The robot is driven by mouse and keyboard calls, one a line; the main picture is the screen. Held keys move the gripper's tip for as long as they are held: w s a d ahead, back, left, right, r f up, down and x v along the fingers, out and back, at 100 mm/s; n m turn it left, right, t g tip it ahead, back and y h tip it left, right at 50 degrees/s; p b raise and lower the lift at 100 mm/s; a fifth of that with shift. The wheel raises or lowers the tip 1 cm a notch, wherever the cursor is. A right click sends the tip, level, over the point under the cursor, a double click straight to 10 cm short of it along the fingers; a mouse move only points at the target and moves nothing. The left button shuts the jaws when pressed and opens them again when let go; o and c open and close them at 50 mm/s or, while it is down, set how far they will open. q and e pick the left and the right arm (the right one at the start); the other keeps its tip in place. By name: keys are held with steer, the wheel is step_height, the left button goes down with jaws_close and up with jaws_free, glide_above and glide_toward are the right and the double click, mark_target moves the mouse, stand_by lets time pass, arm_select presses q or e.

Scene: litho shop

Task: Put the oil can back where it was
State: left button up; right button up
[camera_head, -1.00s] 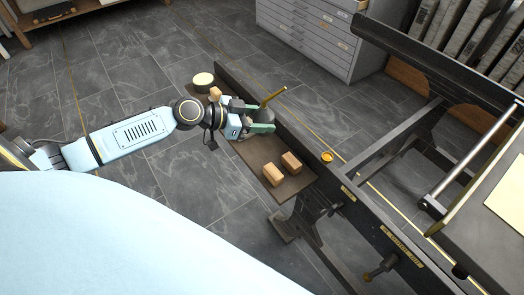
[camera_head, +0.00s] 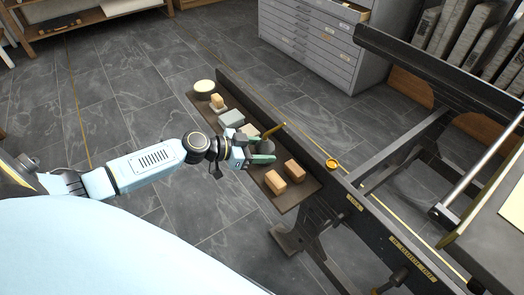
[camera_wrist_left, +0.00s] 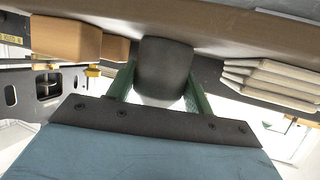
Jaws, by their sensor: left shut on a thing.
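The oil can has a dark grey body (camera_head: 267,146) and a thin brass spout (camera_head: 273,130). My left gripper (camera_head: 263,158) is shut on the oil can's body and holds it upright over the narrow brown shelf (camera_head: 299,194). In the left wrist view the dark can (camera_wrist_left: 165,68) sits between my two green fingers (camera_wrist_left: 160,92). Its base is close to the shelf (camera_wrist_left: 215,35); I cannot tell whether it touches. My right gripper is not in view.
Two wooden blocks (camera_head: 275,182) (camera_head: 294,169) stand on the shelf's near end. The press's dark beam (camera_head: 305,139) runs along the right.

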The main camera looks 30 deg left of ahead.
arm_select(q)
steer(key=o, duration=0.9)
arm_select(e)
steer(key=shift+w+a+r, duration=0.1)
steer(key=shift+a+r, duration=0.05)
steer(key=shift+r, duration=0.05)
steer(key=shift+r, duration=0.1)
